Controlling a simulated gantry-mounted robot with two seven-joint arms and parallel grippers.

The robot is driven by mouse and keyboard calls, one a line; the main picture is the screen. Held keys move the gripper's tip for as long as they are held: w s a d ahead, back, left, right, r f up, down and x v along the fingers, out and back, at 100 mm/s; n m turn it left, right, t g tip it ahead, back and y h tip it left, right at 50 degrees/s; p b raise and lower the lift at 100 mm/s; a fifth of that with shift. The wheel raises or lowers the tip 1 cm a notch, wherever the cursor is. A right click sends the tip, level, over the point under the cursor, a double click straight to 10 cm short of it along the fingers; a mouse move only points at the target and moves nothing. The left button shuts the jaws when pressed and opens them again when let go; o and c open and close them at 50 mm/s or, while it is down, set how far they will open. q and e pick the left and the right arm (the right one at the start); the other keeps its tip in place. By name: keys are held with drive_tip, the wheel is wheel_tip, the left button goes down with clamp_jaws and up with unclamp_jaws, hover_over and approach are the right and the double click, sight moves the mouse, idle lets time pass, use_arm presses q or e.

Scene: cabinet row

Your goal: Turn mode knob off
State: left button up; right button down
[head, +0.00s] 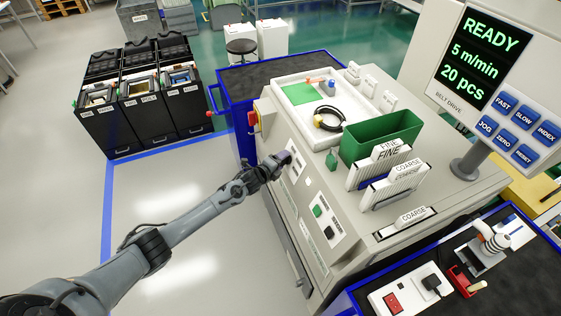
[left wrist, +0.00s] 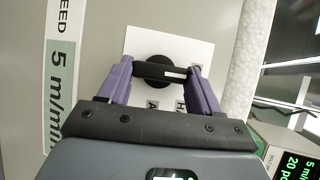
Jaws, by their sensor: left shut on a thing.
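The mode knob (left wrist: 153,70) is black with a white pointer mark, on a white plate (left wrist: 195,47) on the machine's front panel. The plate carries letters, of which an A and an H show below the knob in the left wrist view. My left gripper (left wrist: 157,75) has its two purple fingers on either side of the knob's bar and is shut on it. In the head view my left gripper (head: 286,157) is against the front panel and hides the knob. The right gripper is not in view.
The panel has a green and a black button (head: 323,222) right of my gripper. A red knob (head: 252,119) sits at the machine's left corner. A display (head: 481,57) reads READY, 5 m/min, 20 pcs. Black bins (head: 144,104) stand at left; the floor before the machine is clear.

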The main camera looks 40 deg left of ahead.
use_arm(q)
drive_tip(key=o, duration=1.1)
drive_tip(key=shift+c, duration=0.2)
drive_tip(key=p+v, duration=0.2)
drive_tip(key=v, duration=0.8)
drive_tip(key=shift+s, duration=0.4)
drive_tip(key=shift+d+r, duration=0.1)
